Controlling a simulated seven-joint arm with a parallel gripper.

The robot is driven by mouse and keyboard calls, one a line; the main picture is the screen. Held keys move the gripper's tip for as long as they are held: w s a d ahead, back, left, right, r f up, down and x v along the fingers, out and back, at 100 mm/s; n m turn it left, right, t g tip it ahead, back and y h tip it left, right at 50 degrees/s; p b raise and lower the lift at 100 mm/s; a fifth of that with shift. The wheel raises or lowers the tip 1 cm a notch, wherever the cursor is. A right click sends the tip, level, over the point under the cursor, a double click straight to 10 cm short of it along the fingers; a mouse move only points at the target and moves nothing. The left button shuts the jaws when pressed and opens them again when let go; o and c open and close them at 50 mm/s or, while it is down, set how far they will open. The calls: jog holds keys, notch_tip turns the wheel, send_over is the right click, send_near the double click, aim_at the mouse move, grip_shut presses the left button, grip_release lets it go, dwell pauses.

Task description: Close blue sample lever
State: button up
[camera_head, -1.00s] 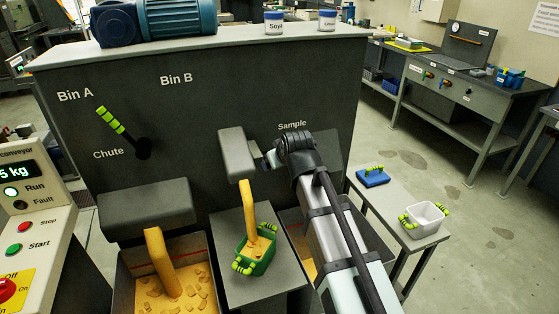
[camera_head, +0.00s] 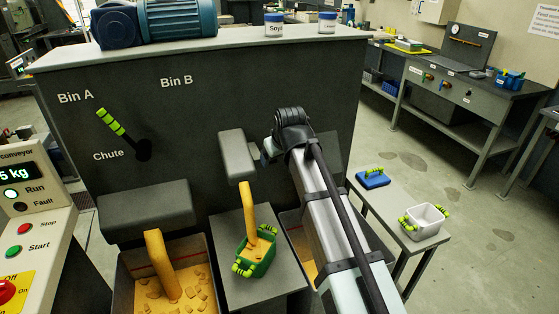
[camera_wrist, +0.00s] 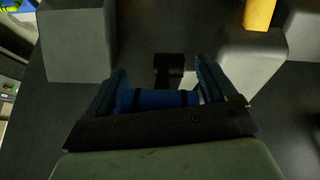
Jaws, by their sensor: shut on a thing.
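The blue sample lever (camera_wrist: 158,99) shows in the wrist view as a blue handle with dark bands, lying crosswise between the fingers. My gripper (camera_wrist: 162,78) is shut on it, with one finger at each side. A dark mount (camera_wrist: 168,68) sits on the grey panel just beyond it. In the head view my arm hides the lever, and only a little of my gripper (camera_head: 267,152) shows beside the middle grey spout (camera_head: 235,156). Yellow material (camera_head: 249,210) streams from that spout into a green container (camera_head: 262,262) with yellow-green handles.
The chute lever (camera_head: 118,128), banded yellow-green, is at the left of the panel. A second yellow stream (camera_head: 160,262) falls into a bin below the left spout (camera_head: 147,205). A side table at right holds a blue lid (camera_head: 373,179) and a white container (camera_head: 425,220).

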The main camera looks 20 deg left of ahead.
jog(key=shift+w+a+r+g+h, duration=0.75)
jog(key=shift+a+r+g+h, duration=0.2)
jog(key=shift+g+h, duration=0.25)
jog(key=shift+w+a+r, duration=0.55)
jog(key=shift+w+a, duration=0.15)
jog(key=shift+w, duration=0.05)
jog(key=shift+w+a+r+g+h, duration=0.1)
jog(key=shift+w+a+g+h, duration=0.2)
jog(key=shift+g, duration=0.1)
jog(key=o, duration=1.3)
jog(key=shift+d, duration=0.1)
jog(key=shift+s, duration=0.1)
jog(key=r, duration=0.4)
jog(key=s+r, duration=0.1)
jog(key=r, duration=0.4)
jog(key=s+d+r, duration=0.1)
jog(key=r, duration=0.3)
jog(key=shift+r, duration=0.25)
